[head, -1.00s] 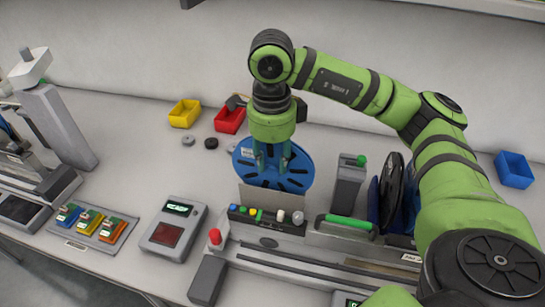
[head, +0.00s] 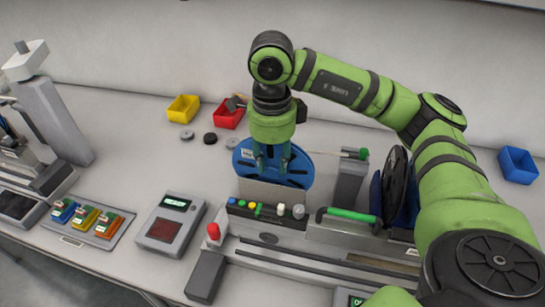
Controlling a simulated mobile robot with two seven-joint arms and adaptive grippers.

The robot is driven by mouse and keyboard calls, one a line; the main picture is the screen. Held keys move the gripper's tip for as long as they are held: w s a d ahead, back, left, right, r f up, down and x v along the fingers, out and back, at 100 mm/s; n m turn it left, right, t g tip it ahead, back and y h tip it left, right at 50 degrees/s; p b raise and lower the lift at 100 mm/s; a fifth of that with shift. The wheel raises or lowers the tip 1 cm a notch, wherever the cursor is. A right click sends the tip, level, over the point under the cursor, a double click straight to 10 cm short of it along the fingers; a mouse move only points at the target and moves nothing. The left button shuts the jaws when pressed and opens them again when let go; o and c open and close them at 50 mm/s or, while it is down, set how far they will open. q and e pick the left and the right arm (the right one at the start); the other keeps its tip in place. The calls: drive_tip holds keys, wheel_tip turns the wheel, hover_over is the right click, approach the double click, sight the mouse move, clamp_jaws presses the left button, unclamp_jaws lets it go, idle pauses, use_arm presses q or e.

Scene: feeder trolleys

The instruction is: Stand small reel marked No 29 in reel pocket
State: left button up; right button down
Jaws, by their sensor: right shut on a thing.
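A blue slotted reel (head: 299,165) with a small white label is behind a grey upright plate (head: 265,193), which hides its lower part. The label is too small to read, so I cannot confirm No 29. My right gripper (head: 272,164) points down and is shut on the reel. I cannot tell whether the reel touches anything below, nor make out the reel pocket clearly. My left gripper is out of view.
A grey post (head: 350,184) with a green-tipped thin rod stands right of the reel. A black reel (head: 395,183) stands further right, beside my right arm. Yellow (head: 183,109) and red (head: 228,116) bins are behind. A button strip (head: 265,212) lies in front.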

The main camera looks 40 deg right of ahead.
drive_tip(key=shift+f, duration=0.15)
drive_tip(key=c, duration=0.8)
unclamp_jaws()
drive_tip(key=shift+o, duration=0.2)
wheel_tip(320, 180, up, 12)
drive_tip(key=shift+a, duration=0.15)
drive_tip(key=shift+s, duration=0.1)
